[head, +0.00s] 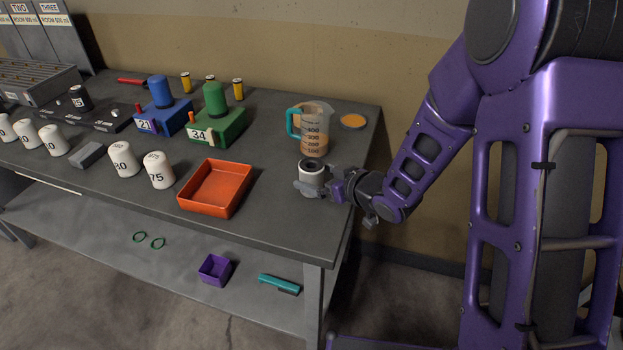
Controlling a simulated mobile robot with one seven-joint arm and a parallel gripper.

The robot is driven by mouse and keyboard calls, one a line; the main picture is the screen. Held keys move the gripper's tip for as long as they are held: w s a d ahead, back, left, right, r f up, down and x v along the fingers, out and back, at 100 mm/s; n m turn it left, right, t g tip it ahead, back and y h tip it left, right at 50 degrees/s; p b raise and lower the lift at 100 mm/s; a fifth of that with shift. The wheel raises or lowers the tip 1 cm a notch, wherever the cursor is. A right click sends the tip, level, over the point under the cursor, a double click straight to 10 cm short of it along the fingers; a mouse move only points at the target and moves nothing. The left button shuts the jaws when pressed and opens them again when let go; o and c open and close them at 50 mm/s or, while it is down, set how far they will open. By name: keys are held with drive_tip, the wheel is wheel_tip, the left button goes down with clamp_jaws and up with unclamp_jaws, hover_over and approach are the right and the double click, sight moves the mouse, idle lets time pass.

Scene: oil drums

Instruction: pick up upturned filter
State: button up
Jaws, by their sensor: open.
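The upturned filter (312,181) is a white cylinder with its dark round end facing up. It stands upright on the grey workbench (262,222) near the right end, in front of the measuring jug. My gripper (311,188) reaches in from the right, low over the bench. Its fingers are open, with one showing at the filter's left front side and the gripper body at its right. I cannot tell whether the fingers touch the filter. The far finger is partly hidden.
A jug (313,132) with amber liquid and a teal handle stands close behind the filter. An orange disc (353,121) lies behind right. A red-orange tray (214,188) is to the left, beyond it white filters (160,171) and pump-like blocks (218,124). Bare bench lies in front.

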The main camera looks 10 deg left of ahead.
drive_tip(key=shift+x, duration=3.05)
clamp_jaws()
drive_tip(key=shift+r, duration=0.2)
